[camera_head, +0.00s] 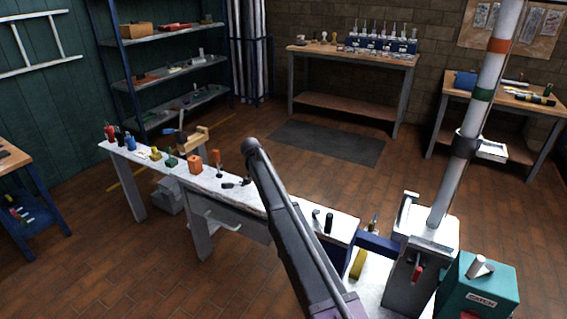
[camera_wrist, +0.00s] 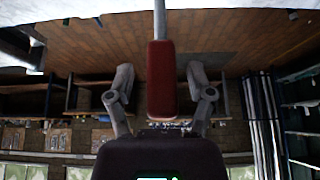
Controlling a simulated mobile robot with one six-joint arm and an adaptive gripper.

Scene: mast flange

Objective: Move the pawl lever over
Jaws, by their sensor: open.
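In the wrist view, which is upside down, a red grip (camera_wrist: 161,80) on a thin grey rod stands between the two fingers of my gripper (camera_wrist: 160,72). The fingers are open, with a gap on each side of the grip. I cannot tell how deep the grip sits between them. In the head view, a small red handle (camera_head: 417,271) shows on the grey housing (camera_head: 405,285) at the foot of the mast. I cannot tell for certain that it is the same part. My gripper is not visible in the head view.
The pale banded mast (camera_head: 466,146) rises from the housing. A teal box (camera_head: 480,290) marked CATCH stands right of it. A long white bench (camera_head: 135,156) with small tools runs left, partly behind my arm. Workbenches and shelves line the walls; the brown floor between is mostly clear.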

